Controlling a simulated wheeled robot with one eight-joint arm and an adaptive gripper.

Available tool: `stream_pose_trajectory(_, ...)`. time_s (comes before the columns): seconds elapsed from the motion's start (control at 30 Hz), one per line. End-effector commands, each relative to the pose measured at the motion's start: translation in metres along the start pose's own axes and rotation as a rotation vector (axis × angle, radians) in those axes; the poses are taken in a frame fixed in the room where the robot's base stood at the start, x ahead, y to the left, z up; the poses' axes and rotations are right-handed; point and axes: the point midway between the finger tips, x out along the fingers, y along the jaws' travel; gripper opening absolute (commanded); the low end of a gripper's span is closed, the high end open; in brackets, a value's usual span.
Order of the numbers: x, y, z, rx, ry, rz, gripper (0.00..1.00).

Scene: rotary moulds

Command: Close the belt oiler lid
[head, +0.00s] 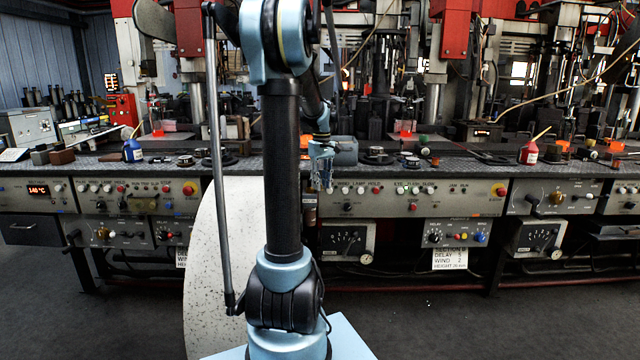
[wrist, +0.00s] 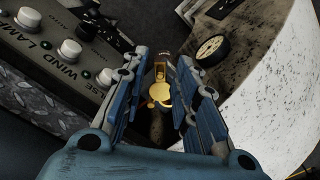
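My gripper (wrist: 162,72) is open, its two blue fingers spread apart with a gap between them. A small brass fitting (wrist: 160,92), which looks like the belt oiler, shows in that gap in the wrist view. It has a round yellow part and an upright piece beyond it. I cannot tell for sure which part is the lid or how far it stands open. No finger visibly grips it. In the head view my gripper (head: 322,165) points down at the front edge of the bench, and the oiler cannot be made out there.
A control panel (wrist: 62,52) with white knobs lies close to the left finger in the wrist view. A round dial (wrist: 212,48) and a large speckled white surface (wrist: 268,75) are on the right. In the head view, blue (head: 133,150) and red (head: 529,152) bottles stand on the bench.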

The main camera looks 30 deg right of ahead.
Motion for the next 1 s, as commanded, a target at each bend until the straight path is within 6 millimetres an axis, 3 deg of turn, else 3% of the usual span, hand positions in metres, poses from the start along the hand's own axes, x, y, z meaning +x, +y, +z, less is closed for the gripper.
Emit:
stream_pose_trajectory(0.2, 0.0001, 0.0000, 0.0000, 0.000, 0.000, 0.000, 0.27)
stream_pose_trajectory(0.33, 0.0000, 0.0000, 0.0000, 0.000, 0.000, 0.000, 0.00)
stream_pose_trajectory(1.0, -0.0002, -0.0006, -0.0008, 0.009, 0.001, 0.000, 0.00)
